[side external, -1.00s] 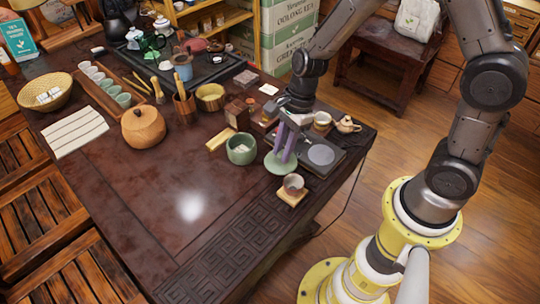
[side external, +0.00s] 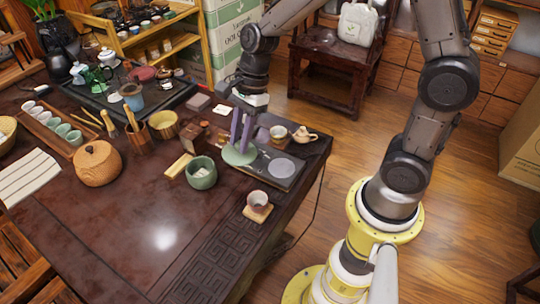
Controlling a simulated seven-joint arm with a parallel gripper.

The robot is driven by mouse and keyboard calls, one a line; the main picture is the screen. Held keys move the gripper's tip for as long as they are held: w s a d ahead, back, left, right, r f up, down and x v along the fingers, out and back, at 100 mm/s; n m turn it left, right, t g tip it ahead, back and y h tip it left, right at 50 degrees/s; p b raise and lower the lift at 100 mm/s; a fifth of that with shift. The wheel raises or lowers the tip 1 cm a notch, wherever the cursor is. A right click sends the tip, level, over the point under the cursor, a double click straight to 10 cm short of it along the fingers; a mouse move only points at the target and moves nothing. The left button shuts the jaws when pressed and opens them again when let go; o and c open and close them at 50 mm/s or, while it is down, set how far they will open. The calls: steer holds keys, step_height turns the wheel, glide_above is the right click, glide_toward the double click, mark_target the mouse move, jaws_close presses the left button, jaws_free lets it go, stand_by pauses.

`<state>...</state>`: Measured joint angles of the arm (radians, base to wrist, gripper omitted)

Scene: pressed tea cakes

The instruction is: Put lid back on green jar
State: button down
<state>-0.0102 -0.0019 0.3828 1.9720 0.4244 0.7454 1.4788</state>
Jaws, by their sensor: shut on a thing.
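The green jar (side external: 201,178) stands open on the dark table, left of my gripper, with something pale inside it. My gripper (side external: 241,143) has purple fingers pointing down and is shut on the pale green lid (side external: 236,157). The lid is a flat disc, held roughly level at the fingertips, to the right of and behind the jar and apart from it. In this view it overlaps the left end of a dark scale-like slab; its exact height is hard to tell.
The dark slab with a grey round plate (side external: 281,167) lies right of the lid. A cup on a wooden coaster (side external: 258,207) stands in front. A teapot (side external: 304,135), a small cup (side external: 278,133) and a wooden block (side external: 179,165) are nearby. The table front is clear.

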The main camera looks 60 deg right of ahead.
steer(key=w, duration=0.9)
steer(key=shift+n+g, duration=0.3)
steer(key=shift+w+a+f, duration=0.3)
steer(key=shift+w+f, duration=0.4)
steer(key=shift+f, duration=1)
steer(key=shift+w+a+f, duration=0.35)
steer(key=shift+w+f, duration=0.35)
steer(key=shift+f, duration=1)
steer(key=shift+w+a+f, duration=0.3)
steer(key=shift+w+f, duration=0.4)
steer(key=shift+f, duration=1)
steer(key=shift+f, duration=0.15)
steer(key=shift+c, duration=0.8)
jaws_free()
step_height(320, 180, up, 7)
